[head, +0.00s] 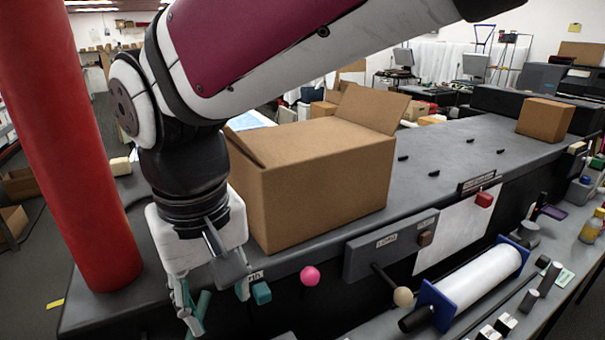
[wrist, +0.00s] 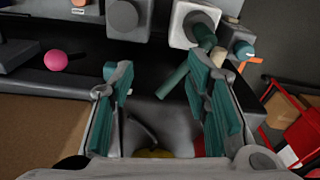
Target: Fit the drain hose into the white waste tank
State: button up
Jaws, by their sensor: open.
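My gripper (head: 208,288) is open, pointing down at the near left end of the grey counter. In the wrist view its two teal-padded fingers (wrist: 157,78) stand wide apart. A green tube, which looks like the drain hose (wrist: 174,80), slants between them, closer to the right finger; I cannot tell whether it touches. Its upper end meets a white square body with a dark round opening (wrist: 183,14), possibly the white waste tank; whether the hose is inside it is unclear. In the head view the green tube (head: 202,302) is partly hidden by my fingers.
An open cardboard box (head: 325,190) stands on the counter right beside my arm. A red column (head: 70,150) rises at the left. A pink ball knob (head: 310,276) and a teal block (head: 261,293) jut from the counter front. A white roller (head: 480,280) lies at right.

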jog(key=w+d+r+m+t, duration=0.1)
jog(key=d+r+m, duration=0.1)
jog(key=d, duration=0.6)
jog(key=w+d+r+m+t, duration=0.1)
jog(key=w+d+m, duration=0.1)
jog(key=d, duration=0.6)
jog(key=s+d+m+t, duration=0.1)
jog(key=s+d, duration=0.1)
jog(key=d, duration=0.5)
jog(key=s+d+m+t, duration=0.1)
jog(key=s+d+m, duration=0.1)
jog(key=d, duration=0.5)
jog(key=shift+s+f, duration=0.15)
jog(key=shift+s, duration=0.6)
jog(key=shift+a, duration=0.1)
